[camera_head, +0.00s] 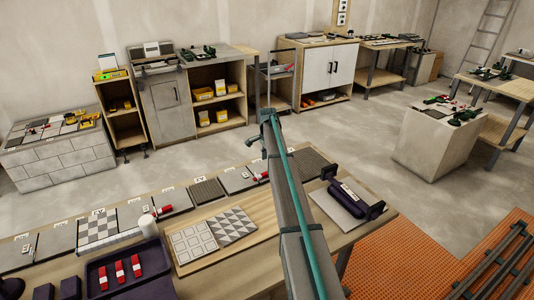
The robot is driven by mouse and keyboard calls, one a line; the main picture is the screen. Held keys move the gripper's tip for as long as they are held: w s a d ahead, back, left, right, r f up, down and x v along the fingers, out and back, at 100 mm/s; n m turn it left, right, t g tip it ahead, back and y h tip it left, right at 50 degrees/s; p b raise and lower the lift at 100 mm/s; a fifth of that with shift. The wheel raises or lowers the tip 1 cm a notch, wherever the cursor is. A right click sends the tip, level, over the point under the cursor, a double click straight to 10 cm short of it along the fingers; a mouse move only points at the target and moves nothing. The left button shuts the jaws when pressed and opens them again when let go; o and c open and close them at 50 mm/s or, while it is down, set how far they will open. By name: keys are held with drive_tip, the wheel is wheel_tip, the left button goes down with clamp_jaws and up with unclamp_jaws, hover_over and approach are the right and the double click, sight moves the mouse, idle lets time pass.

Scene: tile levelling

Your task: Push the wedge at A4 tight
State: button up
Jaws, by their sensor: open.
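A row of tile stations with small label cards runs along the back of the near workbench (262,226). The labels are too small to read, so I cannot tell which is A4. One red wedge (162,210) lies at a grey tile near the middle of the row. Another red wedge (261,177) is farther right, partly behind my arm. Three red-and-white wedges (120,271) lie in the dark tray at the bench's front left. How tight any wedge sits does not show. My grey and teal arm crosses the bench; I cannot make out gripper jaws.
A board with patterned tiles (192,242) lies mid-bench. A dark roller-like tool (346,194) rests at the right end. Orange matting (420,270) with dark rails lies at lower right. Open floor separates the bench from the back cabinets.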

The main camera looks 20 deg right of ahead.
sight(267, 173)
wheel_tip(267, 173, down, 7)
drive_tip(key=shift+f+p, duration=0.2)
drive_tip(key=shift+p, duration=0.6)
drive_tip(key=shift+c, duration=0.3)
clamp_jaws()
